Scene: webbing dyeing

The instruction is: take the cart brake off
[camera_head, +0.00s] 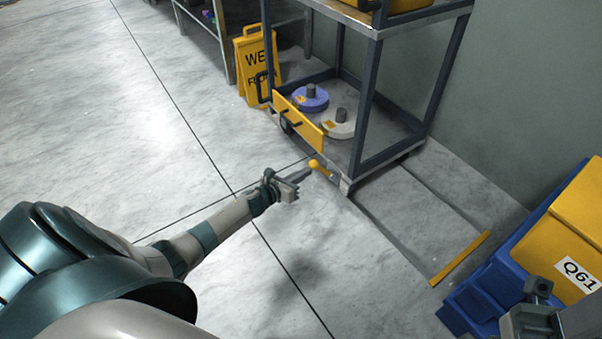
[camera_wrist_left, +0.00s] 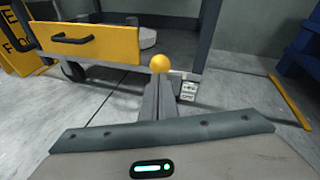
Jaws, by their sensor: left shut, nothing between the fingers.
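The cart (camera_head: 364,100) is a dark metal frame with shelves, standing by the wall. Its brake lever ends in a yellow ball knob (camera_head: 314,163) at the low front corner, with a grey stem running down right. In the left wrist view the knob (camera_wrist_left: 160,63) shows just past the fingertips. My left gripper (camera_head: 304,174) is shut and empty, its tips close to the knob; I cannot tell whether they touch. In the left wrist view the fingers (camera_wrist_left: 158,95) lie together and hide the lever's lower part. Part of my right gripper (camera_head: 530,318) shows at bottom right, fingers unclear.
Blue and yellow bins (camera_head: 492,284) stand right. A yellow floor strip (camera_head: 460,258) lies between. Floor at left is clear.

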